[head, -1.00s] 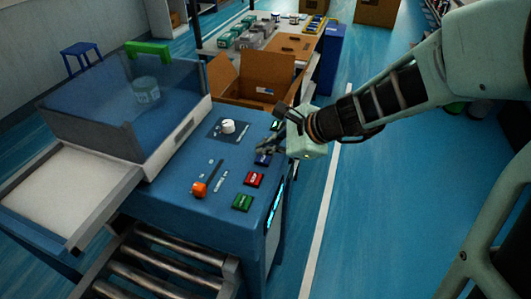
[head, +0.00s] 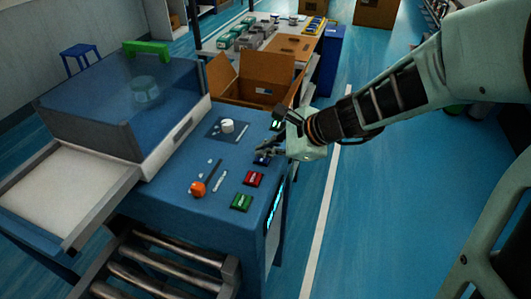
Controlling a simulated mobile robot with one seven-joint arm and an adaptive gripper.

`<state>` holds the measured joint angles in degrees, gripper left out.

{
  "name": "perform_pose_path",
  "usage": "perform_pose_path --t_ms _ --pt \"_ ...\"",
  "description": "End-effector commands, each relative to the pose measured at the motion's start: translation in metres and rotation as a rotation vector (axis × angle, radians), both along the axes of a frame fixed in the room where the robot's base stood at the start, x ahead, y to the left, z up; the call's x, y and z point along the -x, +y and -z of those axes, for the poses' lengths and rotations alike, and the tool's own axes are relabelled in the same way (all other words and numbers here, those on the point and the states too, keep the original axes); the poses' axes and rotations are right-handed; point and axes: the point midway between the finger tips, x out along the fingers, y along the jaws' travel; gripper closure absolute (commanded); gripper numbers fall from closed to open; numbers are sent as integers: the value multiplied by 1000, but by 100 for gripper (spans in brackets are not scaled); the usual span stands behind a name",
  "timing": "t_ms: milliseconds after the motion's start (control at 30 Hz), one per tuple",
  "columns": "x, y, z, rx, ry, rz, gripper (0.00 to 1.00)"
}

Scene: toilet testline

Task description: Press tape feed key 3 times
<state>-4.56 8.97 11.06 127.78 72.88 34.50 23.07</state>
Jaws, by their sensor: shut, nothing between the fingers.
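The blue machine's control panel (head: 215,165) carries a row of coloured keys along its right edge. A green key (head: 241,202) is nearest, then a red key (head: 254,178), then a blue key (head: 261,160), and another green key (head: 276,125) farther back. The labels are too small to read, so I cannot tell which is the tape feed key. My gripper (head: 262,151) is shut and empty, its fingertips low over the blue key and partly hiding it. I cannot tell whether they touch it.
A white knob (head: 227,127) and an orange knob (head: 198,188) stand up from the panel, left of the keys. A clear-sided cover (head: 120,105) is at the left. An open cardboard box (head: 250,80) stands behind the machine. Metal rollers (head: 160,265) are in front.

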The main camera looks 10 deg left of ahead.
Motion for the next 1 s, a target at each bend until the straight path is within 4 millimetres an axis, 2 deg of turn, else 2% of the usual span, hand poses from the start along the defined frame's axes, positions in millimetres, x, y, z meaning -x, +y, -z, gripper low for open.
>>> perform_pose_path --t_ms 1000 --pt "0 0 8 0 0 0 100"
